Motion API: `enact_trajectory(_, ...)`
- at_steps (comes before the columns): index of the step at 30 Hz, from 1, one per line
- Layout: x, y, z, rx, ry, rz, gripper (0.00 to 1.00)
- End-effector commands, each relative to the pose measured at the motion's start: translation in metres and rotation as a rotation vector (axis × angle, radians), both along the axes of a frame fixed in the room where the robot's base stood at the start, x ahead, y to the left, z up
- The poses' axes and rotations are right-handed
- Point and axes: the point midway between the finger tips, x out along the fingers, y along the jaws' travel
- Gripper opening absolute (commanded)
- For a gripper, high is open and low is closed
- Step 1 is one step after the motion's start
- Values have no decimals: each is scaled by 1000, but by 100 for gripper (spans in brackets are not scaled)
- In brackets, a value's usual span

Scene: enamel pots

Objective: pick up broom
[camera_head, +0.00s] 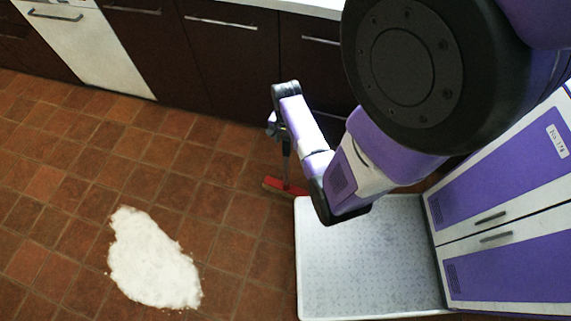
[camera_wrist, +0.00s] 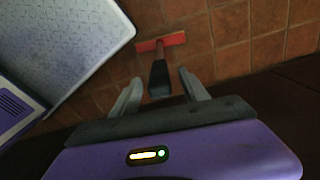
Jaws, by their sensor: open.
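The broom has a red head (camera_head: 284,187) low near the floor, by the dark cabinets and the corner of my base. My gripper (camera_wrist: 157,84) is open, one finger on each side of the handle's near end. I cannot tell whether either finger touches it. In the head view my gripper (camera_head: 273,128) is small and partly hidden by the wrist.
A white powdery pile (camera_head: 152,258) lies on the brown tiled floor at the lower left. Dark cabinets (camera_head: 235,50) and a white dishwasher front (camera_head: 92,45) line the back. The tiles between the pile and the cabinets are clear.

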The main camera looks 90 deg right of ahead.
Motion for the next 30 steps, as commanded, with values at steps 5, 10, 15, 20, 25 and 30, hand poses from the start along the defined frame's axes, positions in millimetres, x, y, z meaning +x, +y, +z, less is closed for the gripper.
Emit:
enact_trajectory(5, 0, 1, -24, 1, 1, 0, 53)
enact_trajectory(10, 0, 1, -46, 0, 0, 0, 53)
enact_trajectory(15, 1, 1, -52, -2, 0, 2, 53)
enact_trajectory(20, 1, 1, -52, -2, 0, 2, 53)
enact_trajectory(25, 1, 1, -52, -2, 0, 2, 21)
enact_trajectory(30, 0, 1, -52, -2, 0, 2, 0)
